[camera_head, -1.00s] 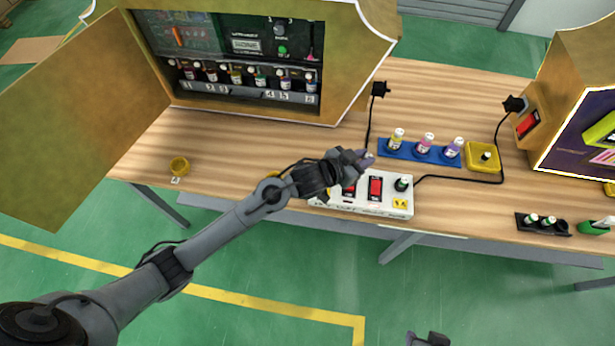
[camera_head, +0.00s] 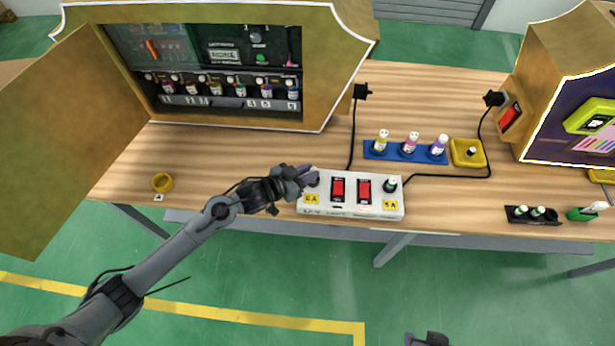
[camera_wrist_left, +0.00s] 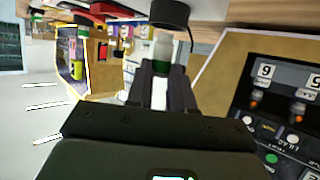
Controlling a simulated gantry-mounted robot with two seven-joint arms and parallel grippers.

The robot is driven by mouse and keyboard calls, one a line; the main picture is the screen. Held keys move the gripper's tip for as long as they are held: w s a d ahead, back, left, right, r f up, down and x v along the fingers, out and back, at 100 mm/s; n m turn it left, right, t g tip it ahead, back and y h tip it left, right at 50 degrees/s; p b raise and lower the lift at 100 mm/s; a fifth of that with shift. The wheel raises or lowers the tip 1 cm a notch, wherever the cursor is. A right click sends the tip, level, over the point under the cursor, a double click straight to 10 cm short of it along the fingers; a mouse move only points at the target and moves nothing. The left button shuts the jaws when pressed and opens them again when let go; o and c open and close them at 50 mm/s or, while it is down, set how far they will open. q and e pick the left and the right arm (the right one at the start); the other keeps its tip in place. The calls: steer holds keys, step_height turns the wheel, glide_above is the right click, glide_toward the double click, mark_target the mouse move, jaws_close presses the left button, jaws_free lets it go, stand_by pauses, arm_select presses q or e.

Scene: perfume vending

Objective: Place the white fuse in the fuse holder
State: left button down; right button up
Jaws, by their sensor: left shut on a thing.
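My left gripper (camera_head: 303,174) is at the left end of the white fuse box (camera_head: 352,207), over or beside its left black round socket (camera_head: 314,181). In the left wrist view the fingers (camera_wrist_left: 162,85) are shut on a white fuse (camera_wrist_left: 163,53) with a dark green band. A round black piece (camera_wrist_left: 170,14) lies just beyond the fuse tip; I cannot tell whether they touch. The box has two red switches and, at its right end, a green and white fuse (camera_head: 390,184) in a black holder. A dark piece (camera_head: 428,339) at the bottom edge may be my right gripper; its jaws are unclear.
A blue tray (camera_head: 374,154) with three bottles and a yellow block (camera_head: 480,146) stand behind the box. A black rack (camera_head: 517,219) holds green and white fuses at right. A vending cabinet (camera_head: 215,119) stands behind, its door open at left. Black cables cross the table.

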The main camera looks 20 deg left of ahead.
arm_select(q)
steer(key=shift+f, duration=1.2)
steer(key=shift+f, duration=0.15)
steer(key=c, duration=1)
jaws_free()
